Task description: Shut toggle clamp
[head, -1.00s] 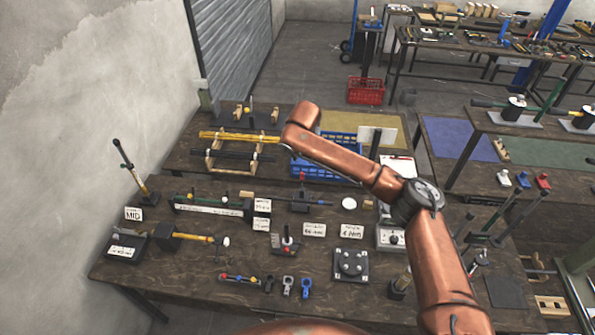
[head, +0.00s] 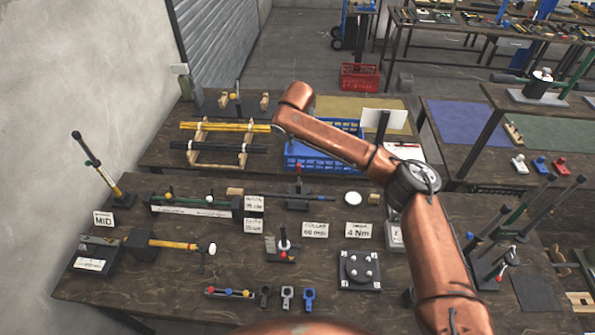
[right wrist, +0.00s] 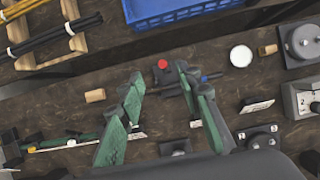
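What looks like the toggle clamp (head: 298,192) stands on the near bench behind the row of cards. It has a dark body, an upright lever with a red tip, and a blue-black bar reaching right. In the right wrist view its red tip (right wrist: 162,65) shows between and beyond my right gripper's fingers. My right gripper (right wrist: 162,78) has green fingers spread wide, with nothing held. I cannot see contact with the clamp. In the head view my right arm crosses the bench and I cannot make out its fingers. My left gripper is not in view.
A white disc (head: 353,198) lies right of the clamp. A blue crate (head: 302,157) is behind. Upright levers (head: 495,235) crowd the right side.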

